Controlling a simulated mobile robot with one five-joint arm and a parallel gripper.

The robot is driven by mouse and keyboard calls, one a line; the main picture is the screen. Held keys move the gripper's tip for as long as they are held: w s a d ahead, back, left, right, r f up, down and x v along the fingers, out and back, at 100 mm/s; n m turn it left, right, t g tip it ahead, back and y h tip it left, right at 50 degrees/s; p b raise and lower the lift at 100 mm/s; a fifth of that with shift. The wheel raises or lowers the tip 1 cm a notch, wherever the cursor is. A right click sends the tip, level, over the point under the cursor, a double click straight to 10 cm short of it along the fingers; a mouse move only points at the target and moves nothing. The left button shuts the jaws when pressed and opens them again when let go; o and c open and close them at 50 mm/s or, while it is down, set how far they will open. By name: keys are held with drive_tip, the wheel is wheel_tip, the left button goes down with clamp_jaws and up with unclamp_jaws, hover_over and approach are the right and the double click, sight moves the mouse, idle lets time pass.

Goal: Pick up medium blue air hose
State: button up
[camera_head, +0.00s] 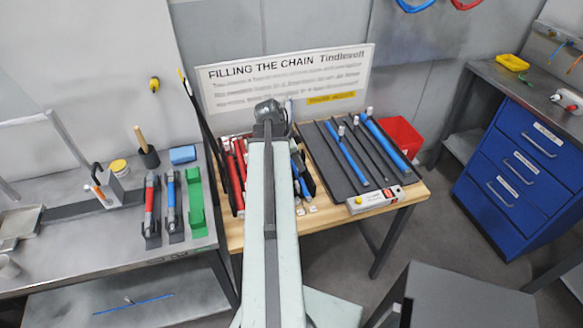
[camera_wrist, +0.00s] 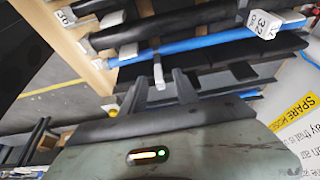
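In the head view, a long blue hose (camera_head: 347,157) and another blue hose (camera_head: 386,142) lie on the dark right-hand rack (camera_head: 325,150). Shorter blue pieces (camera_head: 299,178) lie left of it, partly hidden by my arm. I cannot tell which one is the medium hose. In the wrist view, a blue hose (camera_wrist: 205,44) runs across the top, below a black hose, near a white numbered tag (camera_wrist: 262,23). My gripper (camera_wrist: 160,88) is open, its two dark fingers apart and pointing toward this hose. A small white tab (camera_wrist: 158,72) shows just beyond the fingertips. In the head view, my arm hides the fingertips.
Red hoses (camera_head: 234,172) lie on the wooden table (camera_head: 232,235) left of my arm. A red bin (camera_head: 402,136) stands at the right. A sign (camera_head: 290,78) stands behind. A grey bench (camera_head: 60,262) with tools is at left, and a blue drawer cabinet (camera_head: 525,155) at right.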

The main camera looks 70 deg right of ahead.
drive_tip(key=b+x, duration=0.1)
drive_tip(key=x, duration=0.1)
drive_tip(key=shift+f, duration=0.25)
drive_tip(key=shift+r, duration=0.2)
clamp_jaws()
idle(0.9)
